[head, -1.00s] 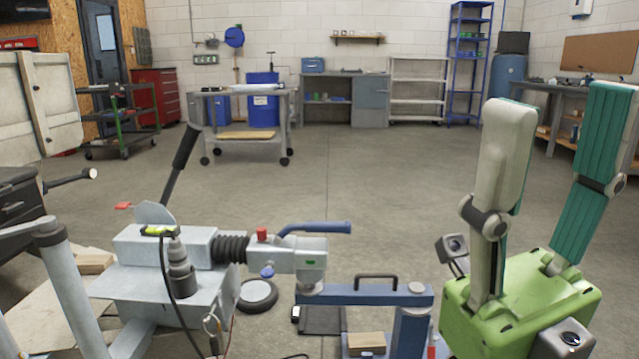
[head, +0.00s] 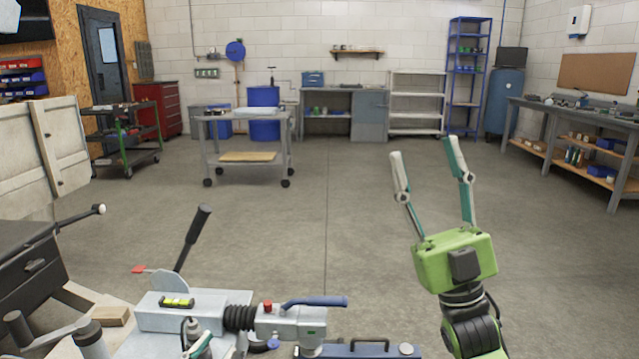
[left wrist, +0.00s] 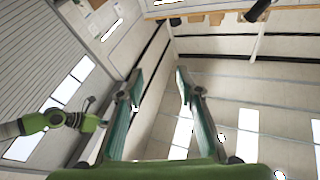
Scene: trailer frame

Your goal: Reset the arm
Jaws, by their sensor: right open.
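My right gripper (head: 428,148) stands upright at the right of the head view, its two white-and-teal fingers spread wide and empty above a green body. It is to the right of the trailer coupling (head: 280,320), apart from it. A small white-and-teal piece of my left gripper (head: 203,343) seems to show at the bottom edge of the head view, in front of the trailer tongue. In the left wrist view my left gripper (left wrist: 158,78) is open and empty, its fingers pointing toward the ceiling. My right arm shows there at the left (left wrist: 60,121).
A grey cart (head: 245,157) stands farther back. A long workbench (head: 570,120) lines the right wall. The middle floor (head: 320,190) is clear.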

